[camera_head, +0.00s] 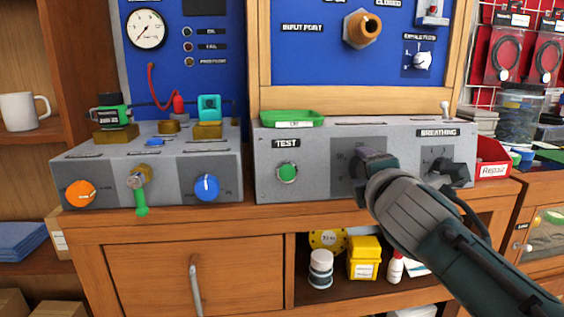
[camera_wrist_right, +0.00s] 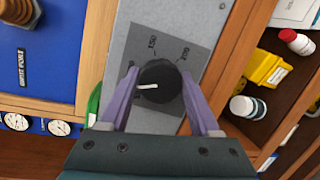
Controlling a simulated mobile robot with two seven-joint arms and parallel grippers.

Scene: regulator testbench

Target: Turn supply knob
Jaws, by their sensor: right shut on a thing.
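The knob in my right gripper is a round black dial (camera_wrist_right: 159,86) with a white pointer line, on a dark grey plate with small markings around it in the right wrist view. I take it for the supply knob; its name label is not visible. My right gripper (camera_head: 372,162) reaches the front of the grey right-hand console (camera_head: 315,152), and its arm covers this knob in the head view. In the right wrist view its two purple fingers (camera_wrist_right: 160,82) are shut on opposite sides of the knob. The pointer line points left there. My left gripper is not in view.
A black knob (camera_head: 451,174) under the BREATHING label sits right of my gripper. A green TEST button (camera_head: 287,173) is to its left, and a green tray (camera_head: 291,119) lies on top. The left console (camera_head: 150,170) carries orange and blue knobs. Shelves with bottles are below.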

